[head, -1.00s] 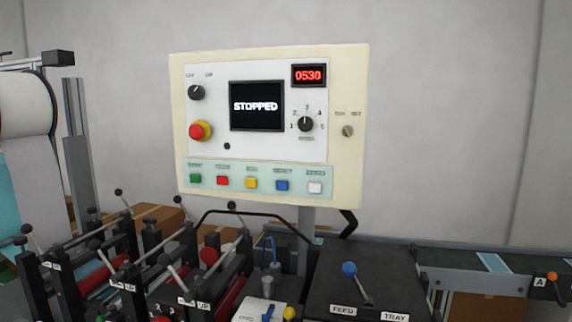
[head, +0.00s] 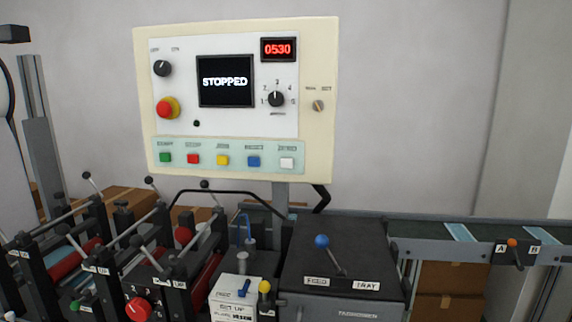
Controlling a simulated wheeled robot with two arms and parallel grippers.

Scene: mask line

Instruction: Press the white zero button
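The white zero button (head: 287,163) is the rightmost of a row of coloured buttons on the pale green strip low on the control panel (head: 318,145). Its label above is small and blurred. To its left are the blue (head: 254,161), yellow (head: 223,160), red (head: 193,159) and green (head: 166,158) buttons. The panel screen (head: 225,81) reads STOPPED. The red counter display (head: 278,49) reads 0530. Nothing covers the white button. Neither of my grippers is in the head view.
Below the panel stand machine units with black levers and red rollers (head: 205,272). A dark feed tray box (head: 340,262) with a blue-knobbed lever (head: 322,241) stands below the white button. A conveyor (head: 480,234) runs right. The space before the panel is clear.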

